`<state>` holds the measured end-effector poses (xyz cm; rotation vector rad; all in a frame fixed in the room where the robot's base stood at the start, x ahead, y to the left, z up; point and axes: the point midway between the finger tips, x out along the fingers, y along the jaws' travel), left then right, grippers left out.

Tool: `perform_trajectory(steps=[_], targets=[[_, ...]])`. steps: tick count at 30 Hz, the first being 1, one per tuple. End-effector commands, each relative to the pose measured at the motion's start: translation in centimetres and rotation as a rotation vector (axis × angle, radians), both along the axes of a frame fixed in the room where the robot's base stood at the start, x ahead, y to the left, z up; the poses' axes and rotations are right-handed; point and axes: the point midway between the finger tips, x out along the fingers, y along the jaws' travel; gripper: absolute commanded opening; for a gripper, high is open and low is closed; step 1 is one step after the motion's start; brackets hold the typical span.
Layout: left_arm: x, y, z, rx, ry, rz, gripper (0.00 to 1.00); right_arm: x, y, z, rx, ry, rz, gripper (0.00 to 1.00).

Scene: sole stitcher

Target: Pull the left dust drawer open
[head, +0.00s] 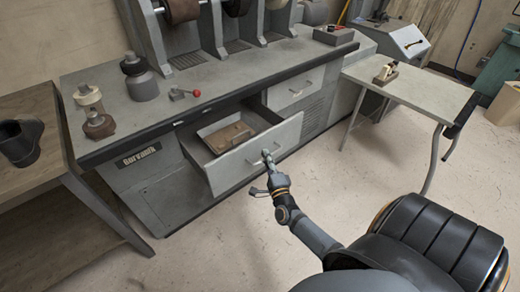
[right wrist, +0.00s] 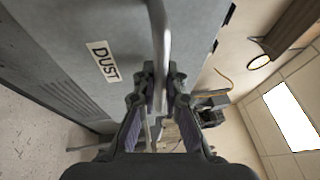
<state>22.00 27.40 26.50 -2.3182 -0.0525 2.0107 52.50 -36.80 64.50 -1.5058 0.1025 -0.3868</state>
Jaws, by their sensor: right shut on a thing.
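The left dust drawer (head: 232,165) stands out from the grey machine cabinet, with its inside showing in the head view. A brown block-like thing (head: 229,137) lies in it. My right gripper (head: 268,160) is at the drawer's front and is shut on its handle. In the right wrist view the pale bar handle (right wrist: 161,35) runs between the fingers of the right gripper (right wrist: 163,80). A "DUST" label (right wrist: 103,61) shows on the grey front beside it. My left gripper is not in view.
A second drawer (head: 295,87) to the right is shut. The floor (head: 190,250) in front of the open drawer is clear.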

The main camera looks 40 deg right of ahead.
Motion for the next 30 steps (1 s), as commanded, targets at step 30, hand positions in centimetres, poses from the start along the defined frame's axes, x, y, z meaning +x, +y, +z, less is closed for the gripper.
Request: perform_trajectory(steps=[30], targets=[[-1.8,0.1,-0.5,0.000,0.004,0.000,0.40,-4.6,-0.3,-0.1,-0.001,0.001,0.000,0.31]])
